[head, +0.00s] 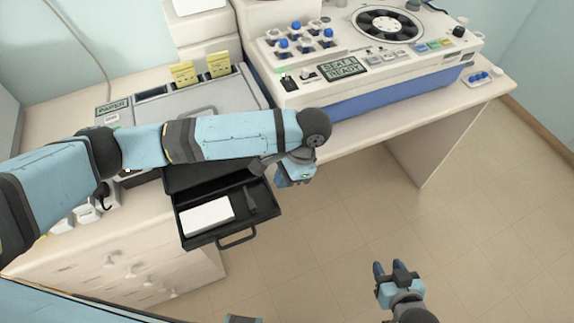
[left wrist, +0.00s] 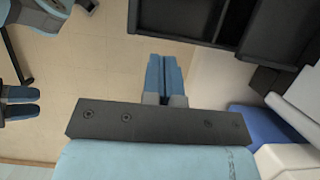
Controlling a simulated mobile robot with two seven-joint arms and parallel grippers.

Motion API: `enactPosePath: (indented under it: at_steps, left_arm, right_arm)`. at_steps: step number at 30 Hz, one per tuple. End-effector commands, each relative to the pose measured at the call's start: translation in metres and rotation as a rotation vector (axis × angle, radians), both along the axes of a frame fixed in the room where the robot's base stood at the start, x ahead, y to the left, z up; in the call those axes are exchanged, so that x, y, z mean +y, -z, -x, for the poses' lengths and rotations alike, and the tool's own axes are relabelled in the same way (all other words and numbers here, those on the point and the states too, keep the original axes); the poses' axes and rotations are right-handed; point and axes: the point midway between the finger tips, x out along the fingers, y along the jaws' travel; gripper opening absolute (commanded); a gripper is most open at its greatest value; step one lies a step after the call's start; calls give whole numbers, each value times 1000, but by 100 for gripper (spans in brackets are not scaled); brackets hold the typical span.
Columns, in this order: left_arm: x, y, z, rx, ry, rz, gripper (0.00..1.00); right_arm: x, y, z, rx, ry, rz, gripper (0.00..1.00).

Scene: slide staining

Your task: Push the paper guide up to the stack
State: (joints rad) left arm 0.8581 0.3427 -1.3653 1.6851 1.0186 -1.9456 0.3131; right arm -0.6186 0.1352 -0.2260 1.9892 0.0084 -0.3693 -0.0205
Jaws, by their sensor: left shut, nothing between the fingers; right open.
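A white paper stack (head: 207,216) lies in the left part of an open black tray (head: 277,210) in the head view. A dark piece that looks like the paper guide (head: 249,201) stands to the right of the stack, with a strip of dark tray floor between them. My left gripper (head: 292,180) is just beyond the tray's right edge, shut and empty. In the left wrist view its blue fingers (left wrist: 165,72) are together, and part of the dark tray (left wrist: 180,22) shows above them. My right gripper (head: 389,268) is open and empty over the floor.
The grey machine (head: 215,90) with yellow tags stands behind the tray, partly hidden by my left arm. A white and blue device (head: 375,80) with knobs and a fan is at the right. A tray handle (head: 237,238) projects at the front. The floor at right is clear.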

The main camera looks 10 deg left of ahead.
Motion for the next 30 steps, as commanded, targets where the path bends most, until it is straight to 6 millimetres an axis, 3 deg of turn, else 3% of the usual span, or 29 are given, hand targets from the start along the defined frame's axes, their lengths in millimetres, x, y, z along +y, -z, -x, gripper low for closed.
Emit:
enactPosePath:
  at_steps: [6, 15, 30]
  left_arm:
    - [15, 42, 10, 1, -2, -3, 0]
    - [45, 39, 30, -1, 0, 0, 0]
    - [46, 40, 30, -1, 0, 0, 0]
  right_arm:
    - [-1, -7, 0, -1, 3, 1, 43]
    - [-3, -18, 0, -3, 6, 5, 43]
    - [-4, -18, 0, -2, 8, 5, 43]
